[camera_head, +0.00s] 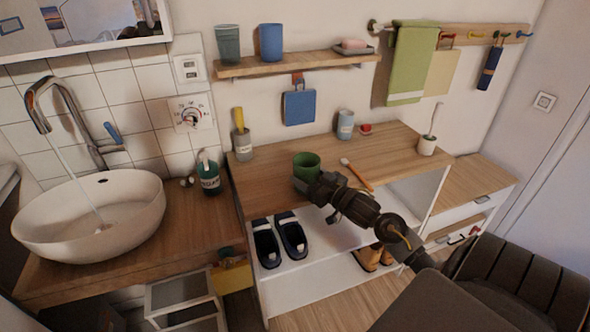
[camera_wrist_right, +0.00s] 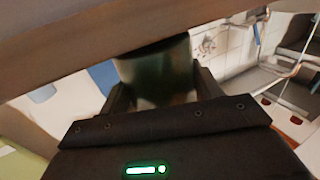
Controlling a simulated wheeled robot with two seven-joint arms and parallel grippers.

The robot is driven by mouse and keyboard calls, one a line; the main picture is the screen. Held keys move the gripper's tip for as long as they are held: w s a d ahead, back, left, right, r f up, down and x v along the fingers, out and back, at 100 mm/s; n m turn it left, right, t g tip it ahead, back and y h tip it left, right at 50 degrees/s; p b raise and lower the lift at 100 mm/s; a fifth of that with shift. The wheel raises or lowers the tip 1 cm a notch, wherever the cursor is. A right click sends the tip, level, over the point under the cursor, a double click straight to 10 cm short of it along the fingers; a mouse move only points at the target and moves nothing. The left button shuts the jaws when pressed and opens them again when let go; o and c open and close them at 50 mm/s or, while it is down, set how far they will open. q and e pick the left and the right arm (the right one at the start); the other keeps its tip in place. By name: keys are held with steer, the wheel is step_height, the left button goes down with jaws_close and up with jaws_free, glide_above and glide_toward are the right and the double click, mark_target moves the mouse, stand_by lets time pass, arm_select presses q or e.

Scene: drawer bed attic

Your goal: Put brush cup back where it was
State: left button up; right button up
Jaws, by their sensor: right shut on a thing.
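A green cup (camera_head: 306,163) is upright at the front edge of the wooden counter (camera_head: 275,180). My right gripper (camera_head: 314,184) is shut on it from the front. In the right wrist view, the dark green cup (camera_wrist_right: 160,75) sits between the two fingers (camera_wrist_right: 160,90), its upper part hidden behind a wooden board edge. Whether the cup's base touches the counter is hidden by the gripper. A brush with an orange handle (camera_head: 357,174) lies on the counter just right of the cup. My left gripper is not in view.
A grey cup with a yellow-handled item (camera_head: 243,147) and a grey-blue tumbler (camera_head: 345,125) stand at the counter's back. A white holder with a brush (camera_head: 427,145) is at right. The wall shelf (camera_head: 300,65) holds two cups and a soap dish. Shoes (camera_head: 279,240) lie below.

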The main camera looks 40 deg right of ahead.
mark_target(315, 182)
steer(key=shift+w+r, duration=0.1)
steer(key=shift+w, duration=0.9)
steer(key=w, duration=0.3)
steer(key=shift+w+a, duration=0.15)
steer(key=shift+w, duration=0.2)
steer(key=shift+f, duration=0.3)
steer(key=shift+s, duration=0.1)
steer(key=shift+f, duration=0.15)
steer(key=o, duration=1.1)
steer(key=shift+o, duration=0.2)
steer(key=shift+s, duration=0.15)
steer(key=s, duration=1)
steer(key=shift+s+d, duration=0.2)
steer(key=shift+d, duration=0.1)
steer(key=shift+s, duration=0.65)
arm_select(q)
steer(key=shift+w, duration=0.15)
